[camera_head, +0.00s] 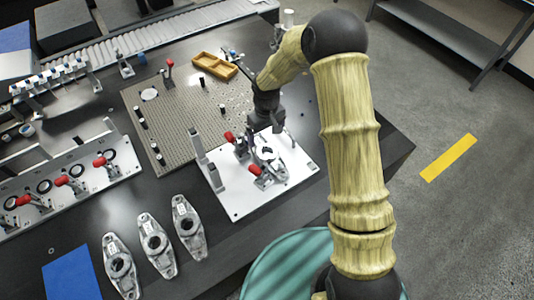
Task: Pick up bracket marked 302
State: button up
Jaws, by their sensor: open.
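Three silvery metal brackets lie side by side on the dark table at lower left: a left one (119,264), a middle one (156,244) and a right one (188,227). Each has small markings near its upper end, too small to read, so I cannot tell which is 302. Another similar metal part (268,153) sits in the white fixture plate (235,208) with red-handled clamps. My gripper (263,124) is open, above the far side of that plate and well away from the three brackets. Its fingertips are hard to make out against the dark background.
A perforated metal plate (185,122) with black posts lies behind the fixture, with an orange tray (215,66) at its far edge. A clamp rail (75,180) with red handles stands at left. A blue sheet (70,278) lies at the front left. Table around the brackets is clear.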

send_over(267, 154)
notch_tip(267, 154, down, 5)
jog(key=shift+w+a+f, duration=0.1)
jog(key=shift+f+p, duration=1)
jog(key=shift+f, duration=1.6)
jog(key=shift+r, duration=0.1)
jog(key=c, duration=1.4)
jog(key=shift+c, duration=0.2)
